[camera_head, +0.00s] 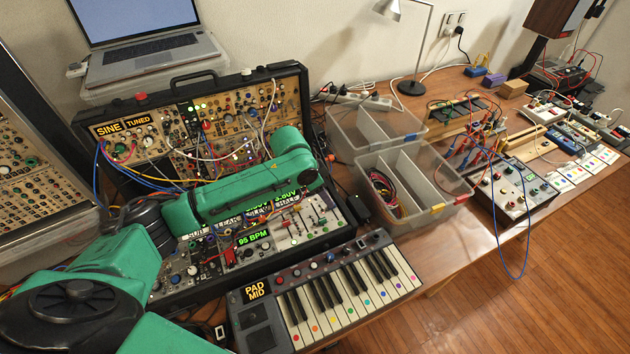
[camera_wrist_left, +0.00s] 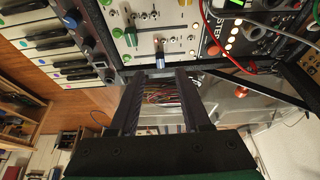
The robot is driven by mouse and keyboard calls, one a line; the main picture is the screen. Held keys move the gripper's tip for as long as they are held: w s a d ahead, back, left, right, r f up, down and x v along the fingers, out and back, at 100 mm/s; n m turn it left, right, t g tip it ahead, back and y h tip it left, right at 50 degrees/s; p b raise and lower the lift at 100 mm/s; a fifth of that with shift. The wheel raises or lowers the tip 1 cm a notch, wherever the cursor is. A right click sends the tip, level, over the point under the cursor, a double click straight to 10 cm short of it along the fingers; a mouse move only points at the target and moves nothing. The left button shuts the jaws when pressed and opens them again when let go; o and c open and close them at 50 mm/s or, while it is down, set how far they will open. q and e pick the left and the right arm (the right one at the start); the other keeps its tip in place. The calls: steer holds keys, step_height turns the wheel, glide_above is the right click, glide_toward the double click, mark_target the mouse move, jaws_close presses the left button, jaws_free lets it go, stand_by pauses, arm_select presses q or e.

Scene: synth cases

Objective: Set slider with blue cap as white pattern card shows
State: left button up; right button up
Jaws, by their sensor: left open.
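In the left wrist view, a slider with a blue cap (camera_wrist_left: 160,61) stands on a pale panel (camera_wrist_left: 172,18), just beyond my left gripper's fingertips. My left gripper (camera_wrist_left: 159,73) is open and empty, with its dark fingers on either side of the line to the cap. A green-capped slider (camera_wrist_left: 130,37) stands close by. In the head view, my green left arm reaches over the synth case (camera_head: 165,270), and its fingers cannot be made out. The slider panel (camera_head: 298,238) shows below the arm; its cap colours are small. I cannot tell which card is the white pattern card. My right gripper is not in view.
A keyboard (camera_head: 345,287) lies in front of the case. Clear bins (camera_head: 432,209), one with cables, stand to the right. Patch cables (camera_head: 143,178) loop over the case near my arm. Small white cards with coloured marks (camera_head: 560,183) line the far right table edge.

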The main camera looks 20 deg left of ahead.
arm_select(q)
steer(key=v, duration=0.9)
steer(key=shift+r+b, duration=0.25)
steer(key=shift+b, duration=0.1)
steer(key=shift+s+a, duration=0.1)
steer(key=shift+s, duration=0.05)
